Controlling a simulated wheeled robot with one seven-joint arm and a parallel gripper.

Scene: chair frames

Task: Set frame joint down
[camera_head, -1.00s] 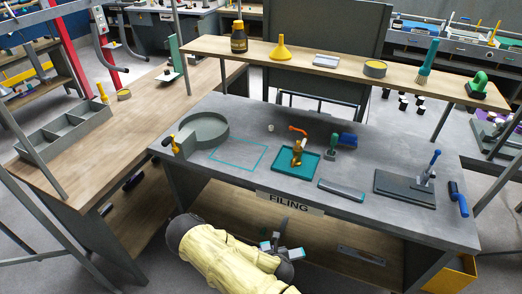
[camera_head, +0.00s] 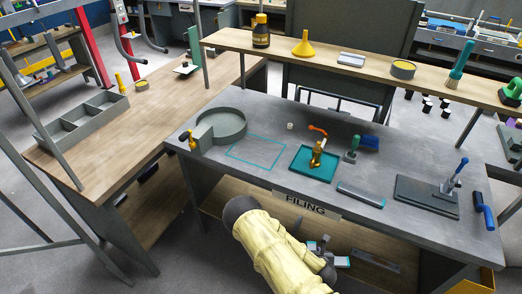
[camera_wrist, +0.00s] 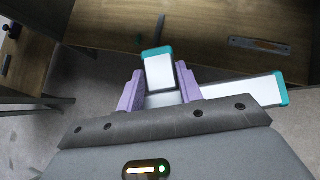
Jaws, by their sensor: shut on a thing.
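My gripper (camera_wrist: 160,92) has purple fingers and is shut on the frame joint (camera_wrist: 159,68), a pale grey piece with teal ends. One arm of the joint sticks up between the fingers, and another reaches out to the right behind them. In the head view my gripper (camera_head: 318,250) and the joint (camera_head: 341,262) are in front of the filing bench, below its top edge. The grey bench top (camera_head: 262,118) carries an empty teal outlined rectangle (camera_head: 256,152) left of the middle.
A round grey tray (camera_head: 222,125) stands left of the outline. A teal tray (camera_head: 314,164) with an orange and gold tool is right of it. A flat bar (camera_head: 361,194) lies near the front edge. A wooden shelf (camera_head: 365,262) is under the bench.

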